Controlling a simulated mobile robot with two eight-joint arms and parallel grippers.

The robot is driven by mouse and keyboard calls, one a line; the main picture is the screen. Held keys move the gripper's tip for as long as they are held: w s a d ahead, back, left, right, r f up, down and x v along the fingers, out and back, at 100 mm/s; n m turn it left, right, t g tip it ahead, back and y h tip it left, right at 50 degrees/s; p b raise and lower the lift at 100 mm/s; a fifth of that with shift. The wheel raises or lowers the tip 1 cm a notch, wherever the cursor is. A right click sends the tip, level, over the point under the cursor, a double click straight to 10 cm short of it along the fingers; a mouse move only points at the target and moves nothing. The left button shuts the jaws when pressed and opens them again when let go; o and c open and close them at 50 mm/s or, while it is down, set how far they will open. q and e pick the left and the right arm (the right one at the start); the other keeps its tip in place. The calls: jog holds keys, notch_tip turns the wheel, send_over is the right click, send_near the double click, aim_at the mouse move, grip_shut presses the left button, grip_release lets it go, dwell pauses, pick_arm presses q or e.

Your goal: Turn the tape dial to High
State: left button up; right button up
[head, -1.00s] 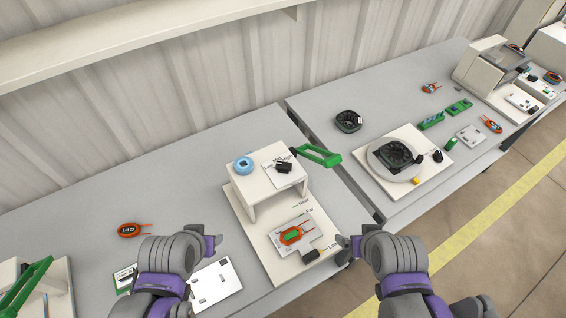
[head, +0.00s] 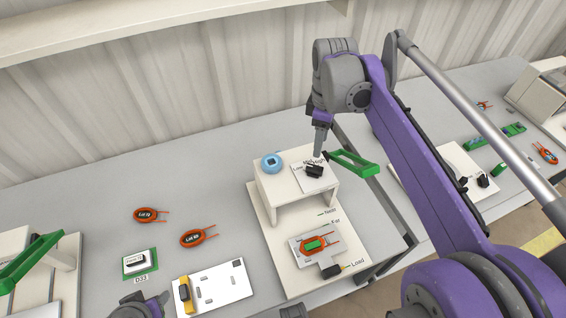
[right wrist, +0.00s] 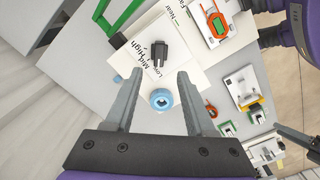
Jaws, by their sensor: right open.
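The tape dial is a black knob (head: 314,171) on a white card on top of the cream stand (head: 293,203). In the right wrist view the knob (right wrist: 150,50) stands beside the printed words Low, Mid and High (right wrist: 150,61). I cannot tell which word it points to. My right gripper (head: 319,153) points down just above and behind the knob. In its wrist view the open fingers (right wrist: 160,72) have the knob ahead of their tips, with nothing held. Part of my left wrist (head: 142,305) shows at the bottom edge; its jaws are not clear.
A blue ring (head: 271,162) sits on the stand, left of the card. A green arm (head: 354,163) juts out close to the right of the knob. An orange coil (head: 314,244) lies on the lower board. Coils, a white plate (head: 215,288) and a green-edged part (head: 140,262) lie left.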

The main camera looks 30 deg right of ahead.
aim_at(315, 167)
jog(key=f, duration=0.7)
jog(key=f+b, duration=0.1)
jog(key=f, duration=0.2)
jog(key=shift+w+a+f, duration=0.1)
jog(key=shift+w+f, duration=0.15)
jog(key=shift+f, duration=0.1)
jog(key=shift+c, duration=0.2)
grip_shut()
